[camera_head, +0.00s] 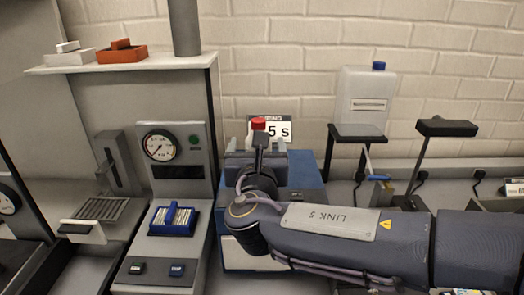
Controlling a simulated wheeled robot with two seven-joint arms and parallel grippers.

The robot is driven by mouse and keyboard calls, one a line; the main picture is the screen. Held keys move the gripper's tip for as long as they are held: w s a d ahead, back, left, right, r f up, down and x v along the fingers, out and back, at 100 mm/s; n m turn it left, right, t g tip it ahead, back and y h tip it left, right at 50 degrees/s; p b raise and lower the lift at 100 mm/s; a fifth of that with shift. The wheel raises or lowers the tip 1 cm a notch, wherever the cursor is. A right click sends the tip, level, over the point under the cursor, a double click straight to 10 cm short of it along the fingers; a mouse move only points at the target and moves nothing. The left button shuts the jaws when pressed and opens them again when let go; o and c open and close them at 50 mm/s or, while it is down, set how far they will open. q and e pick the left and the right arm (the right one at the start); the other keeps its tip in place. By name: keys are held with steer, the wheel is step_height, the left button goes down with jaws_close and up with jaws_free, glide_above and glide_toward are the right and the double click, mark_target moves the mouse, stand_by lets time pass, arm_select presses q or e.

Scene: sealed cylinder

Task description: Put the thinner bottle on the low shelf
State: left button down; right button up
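No second bottle is clearly visible, so I cannot tell which is thinner. A pale shelf (180,62) runs across the upper left; I cannot tell if it is the low shelf. My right arm reaches in from the right, and its dark gripper (258,160) is over the blue machine. A red cap or knob (259,124) shows just beyond the gripper; whether they touch is unclear. My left gripper is out of view.
A gauge panel (160,145) stands below. The blue machine (305,175) has a "5 S" sign behind it. A black-topped lever (446,128) rises at right.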

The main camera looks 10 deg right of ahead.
steer(key=w, duration=0.2)
steer(key=w+d+p, duration=0.1)
steer(key=w, duration=0.4)
steer(key=shift+d+r+p, duration=0.1)
steer(key=shift+d+p, duration=0.25)
steer(key=shift+s, duration=0.1)
steer(key=shift+c, duration=0.2)
steer(key=c, duration=1.3)
steer(key=shift+r, duration=0.1)
